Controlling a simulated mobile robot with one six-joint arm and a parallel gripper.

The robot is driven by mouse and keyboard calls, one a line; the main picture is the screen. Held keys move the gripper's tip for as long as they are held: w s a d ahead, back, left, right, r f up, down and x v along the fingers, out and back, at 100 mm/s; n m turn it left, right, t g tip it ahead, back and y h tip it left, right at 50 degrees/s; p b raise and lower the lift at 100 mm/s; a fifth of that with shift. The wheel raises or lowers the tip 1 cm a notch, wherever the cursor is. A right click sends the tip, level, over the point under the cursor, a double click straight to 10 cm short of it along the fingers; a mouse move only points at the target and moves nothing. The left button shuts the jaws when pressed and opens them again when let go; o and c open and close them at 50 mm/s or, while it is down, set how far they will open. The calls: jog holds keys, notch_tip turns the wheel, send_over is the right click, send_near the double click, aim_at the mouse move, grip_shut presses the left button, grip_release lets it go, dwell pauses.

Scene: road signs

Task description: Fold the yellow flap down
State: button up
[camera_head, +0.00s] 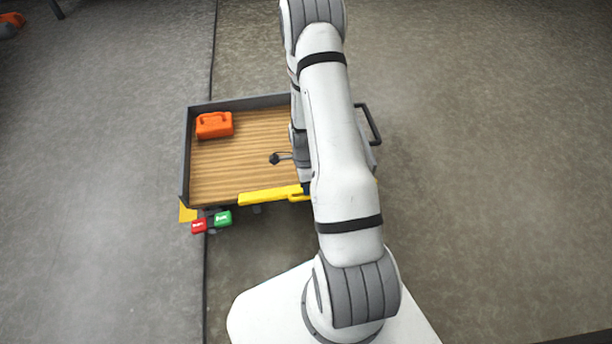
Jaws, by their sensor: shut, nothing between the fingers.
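The yellow flap (268,196) shows as a narrow yellow strip along the near edge of a wood-floored cart bed (235,170). Its right end runs behind my upper arm link, so its full length is hidden. My wrist comes down over the right part of the bed, partly behind that same link. My gripper (306,188) is shut and empty, and only a small dark part of it shows at the right end of the yellow strip. Whether it touches the flap cannot be told.
An orange canister (214,125) stands in the bed's far left corner. Low dark walls edge the bed, and a dark handle (370,124) sticks out at right. A red tag (199,225), a green tag (222,219) and a yellow piece (187,212) are at the near left corner.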

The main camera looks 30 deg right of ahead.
jog(key=shift+o, duration=1.4)
jog(key=shift+w+d, duration=0.2)
jog(key=shift+d, duration=0.1)
jog(key=o, duration=0.5)
jog(key=p+v, duration=0.3)
jog(key=v, duration=0.4)
jog(key=shift+r, duration=0.45)
jog(key=s+a+r+n+t+p, duration=0.1)
jog(key=a+r+n+p, duration=0.3)
jog(key=r, duration=0.9)
jog(key=s+r+n+t+p, duration=0.1)
jog(key=r+n+p, duration=0.2)
jog(key=r+p, duration=0.7)
jog(key=a+r+n+t+p, duration=0.1)
jog(key=a+r+n+p, duration=0.15)
jog(key=r, duration=1.25)
jog(key=s+a+r+n+p, duration=0.1)
jog(key=s+r+n+p, duration=0.2)
jog(key=r, duration=0.6)
jog(key=s+a+r+n+t+p, duration=0.1)
jog(key=s+a+r+n+p, duration=0.1)
jog(key=s+r+n+p, duration=0.2)
jog(key=s+a+r+n+t+p, duration=0.1)
jog(key=s+r+n+p, duration=0.3)
jog(key=r, duration=0.9)
jog(key=shift+s+a+r+h+p, duration=0.35)
jog(key=shift+s+a+p, duration=0.2)
jog(key=shift+s+p, duration=0.7)
